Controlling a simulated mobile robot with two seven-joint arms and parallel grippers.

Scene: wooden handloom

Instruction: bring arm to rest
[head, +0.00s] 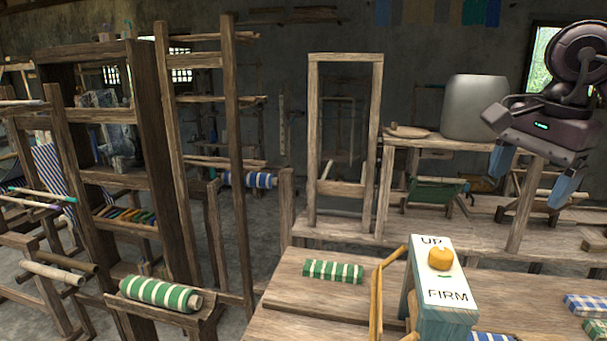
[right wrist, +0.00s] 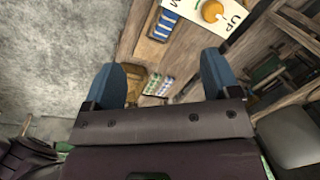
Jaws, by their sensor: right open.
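My right gripper (head: 532,178) is raised at the upper right of the head view, in front of the back bench. Its two blue fingers are spread apart with nothing between them. In the right wrist view the same fingers (right wrist: 166,85) stand wide apart over the bench far below. My left gripper shows in neither view.
A box with a white UP/FIRM panel (head: 443,274) and an orange knob (head: 440,258) stands on the front bench (head: 290,294). Green striped cloth (head: 333,271) lies beside it. Wooden loom frames (head: 150,150) fill the left. A grey rounded block (head: 475,108) sits behind.

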